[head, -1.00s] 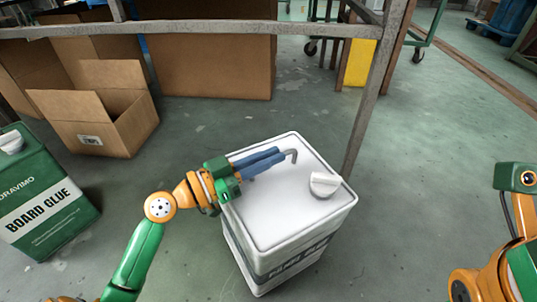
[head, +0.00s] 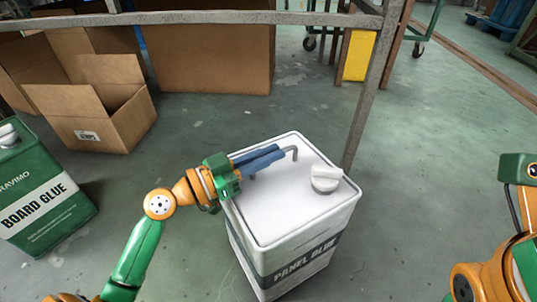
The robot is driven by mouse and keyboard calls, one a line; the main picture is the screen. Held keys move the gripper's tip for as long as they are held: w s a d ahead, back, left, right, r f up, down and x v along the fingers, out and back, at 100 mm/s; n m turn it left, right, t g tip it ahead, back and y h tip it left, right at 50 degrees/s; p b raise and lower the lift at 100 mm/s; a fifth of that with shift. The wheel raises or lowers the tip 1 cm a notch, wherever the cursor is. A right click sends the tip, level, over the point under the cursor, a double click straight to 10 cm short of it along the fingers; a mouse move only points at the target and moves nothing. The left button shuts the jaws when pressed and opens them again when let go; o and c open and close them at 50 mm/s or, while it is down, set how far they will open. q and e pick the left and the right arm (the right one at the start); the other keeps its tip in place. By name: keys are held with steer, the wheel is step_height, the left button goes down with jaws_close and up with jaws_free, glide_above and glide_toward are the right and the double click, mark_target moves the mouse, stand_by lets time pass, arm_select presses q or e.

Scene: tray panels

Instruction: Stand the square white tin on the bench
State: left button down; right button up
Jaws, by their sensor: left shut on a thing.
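The square white tin (head: 278,205) is at the centre of the head view, with a white cap (head: 325,179) on its top and a dark band lettered PANEL GLUE. Its grey handle (head: 295,152) sticks out past the blue fingers of my left gripper (head: 272,157), which is shut on it over the tin's top. The tin looks near upright, and its base is cut off by the frame's lower edge, so I cannot tell whether it touches the floor. No bench top is clear in view. My right arm shows at the right edge, its fingers out of view.
A grey metal bar (head: 210,19) crosses the back, with a leg (head: 367,95) just behind the tin. A green BOARD GLUE tin (head: 38,190) stands at left. An open cardboard box (head: 98,118) is behind it. The floor right of the tin is clear.

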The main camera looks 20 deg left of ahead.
arm_select(q)
steer(key=shift+f, duration=0.55)
steer(key=c, duration=0.8)
jaws_free()
steer(key=shift+f, duration=0.1)
steer(key=shift+c, duration=0.2)
steer(key=shift+o, duration=0.3)
steer(key=o, duration=0.6)
